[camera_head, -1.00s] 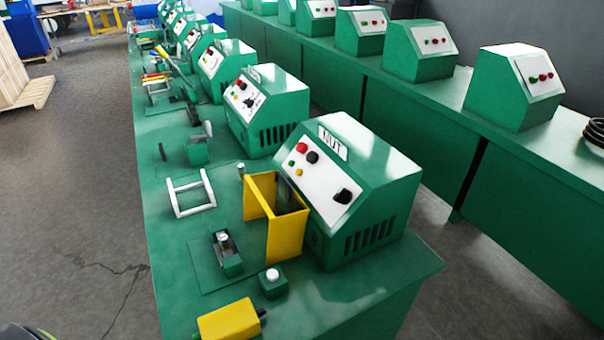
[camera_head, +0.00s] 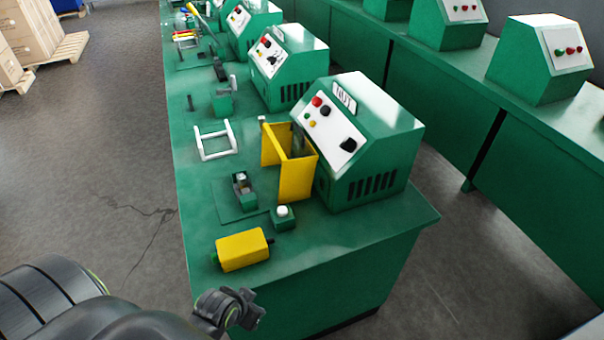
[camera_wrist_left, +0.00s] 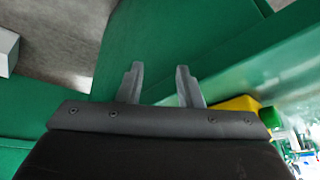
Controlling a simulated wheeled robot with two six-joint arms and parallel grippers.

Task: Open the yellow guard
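The yellow guard (camera_head: 297,178) is made of upright yellow panels set at an angle. It stands on the green bench against the front of the nearest green machine (camera_head: 372,145). A metal part shows behind its panels, and I cannot tell how it is hinged. My left gripper (camera_wrist_left: 158,70) shows in the left wrist view with two grey fingers apart and nothing between them. In the head view my dark left arm reaches to the bench's near edge, well short of the guard. My right gripper is in neither view.
A yellow box (camera_head: 242,250) lies at the bench's near left corner, close to my arm. A white-topped button block (camera_head: 283,217) and a small green fixture (camera_head: 243,192) stand before the guard. A white frame (camera_head: 214,142) stands farther back.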

